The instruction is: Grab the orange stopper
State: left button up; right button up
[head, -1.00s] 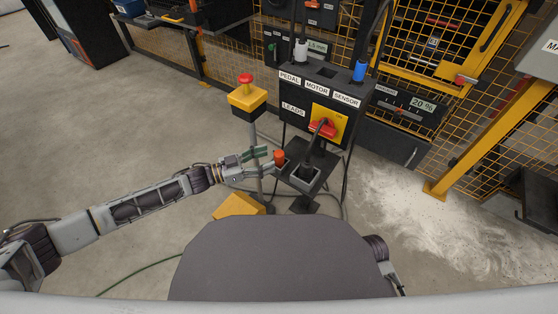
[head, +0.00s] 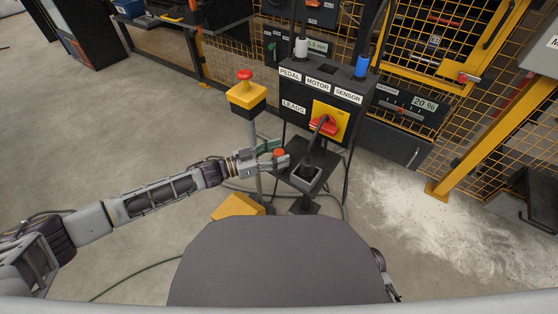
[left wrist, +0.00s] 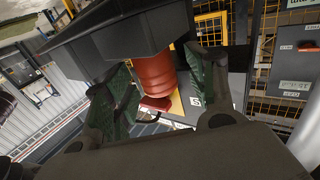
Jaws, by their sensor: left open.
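The orange stopper (head: 279,153) stands on the small dark shelf below the black connector box. In the left wrist view the stopper (left wrist: 156,76) is a ribbed orange-red cylinder. My left gripper (head: 272,155) is open, with its green-padded fingers on either side of the stopper. Contact cannot be told. My right gripper is not in view.
A grey socket block (head: 306,178) with a black plug stands right beside the stopper. The connector box (head: 322,95) with a red switch rises behind. A yellow post with a red button (head: 245,95) stands behind my left gripper. Yellow mesh fencing is at the back.

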pick_arm(q)
jog(key=shift+d, duration=0.15)
dwell(0.3)
jog(key=c, duration=1.1)
